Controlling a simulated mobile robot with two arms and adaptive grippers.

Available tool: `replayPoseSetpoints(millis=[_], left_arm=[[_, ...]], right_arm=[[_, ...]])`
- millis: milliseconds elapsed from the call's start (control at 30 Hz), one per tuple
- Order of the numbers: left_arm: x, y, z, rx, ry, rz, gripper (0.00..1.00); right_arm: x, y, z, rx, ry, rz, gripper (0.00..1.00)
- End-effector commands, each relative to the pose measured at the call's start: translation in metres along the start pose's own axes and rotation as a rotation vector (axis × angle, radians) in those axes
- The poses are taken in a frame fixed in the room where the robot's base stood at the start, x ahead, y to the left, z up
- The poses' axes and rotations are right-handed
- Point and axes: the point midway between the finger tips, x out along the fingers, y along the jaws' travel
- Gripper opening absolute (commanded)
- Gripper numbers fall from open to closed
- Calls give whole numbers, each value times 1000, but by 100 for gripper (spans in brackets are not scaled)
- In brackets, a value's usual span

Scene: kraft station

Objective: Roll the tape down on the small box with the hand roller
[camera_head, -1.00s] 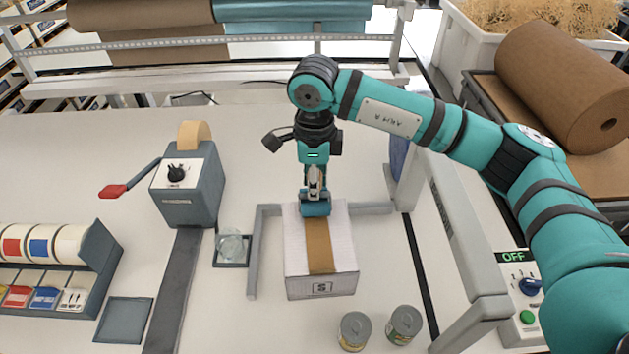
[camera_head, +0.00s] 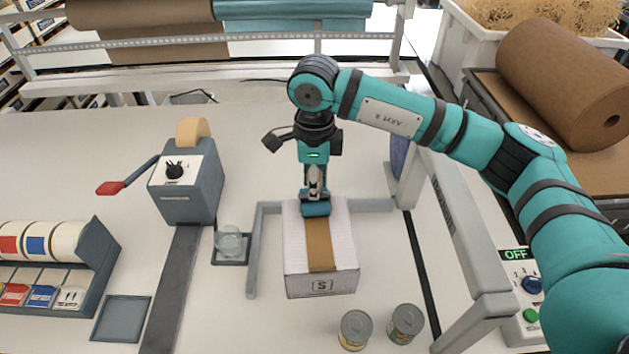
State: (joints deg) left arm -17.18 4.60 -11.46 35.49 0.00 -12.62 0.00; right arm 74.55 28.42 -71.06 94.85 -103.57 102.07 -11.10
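The small box (camera_head: 340,263) is white with a brown top strip of tape (camera_head: 319,243) and an "S" label on its front. It sits closed on the bench inside a grey corner guide (camera_head: 253,262). My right gripper (camera_head: 315,187) points down over the far part of the box and appears shut on the hand roller. The hand roller (camera_head: 316,209) shows as a wide teal drum at the far end of the visible tape, at the box top. Its handle is mostly hidden between the fingers. My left gripper is out of view.
A tape dispenser (camera_head: 187,190) with a red-tipped lever stands left. A glass jar (camera_head: 229,243) sits on a small pad beside the guide. Two cans (camera_head: 355,329) stand in front of the box. A label rack (camera_head: 60,262) is far left, a grey frame post (camera_head: 450,215) right.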

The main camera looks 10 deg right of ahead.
Motion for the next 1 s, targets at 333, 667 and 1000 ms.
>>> replayPoseSetpoints(millis=[333, 667, 1000], left_arm=[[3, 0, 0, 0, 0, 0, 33], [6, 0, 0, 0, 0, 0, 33], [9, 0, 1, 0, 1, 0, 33]], right_arm=[[2, 8, -1, -1, 0, 1, 0], [2, 22, -4, 0, 2, 1, 0], [1, 38, -6, -1, 1, 3, 0]])
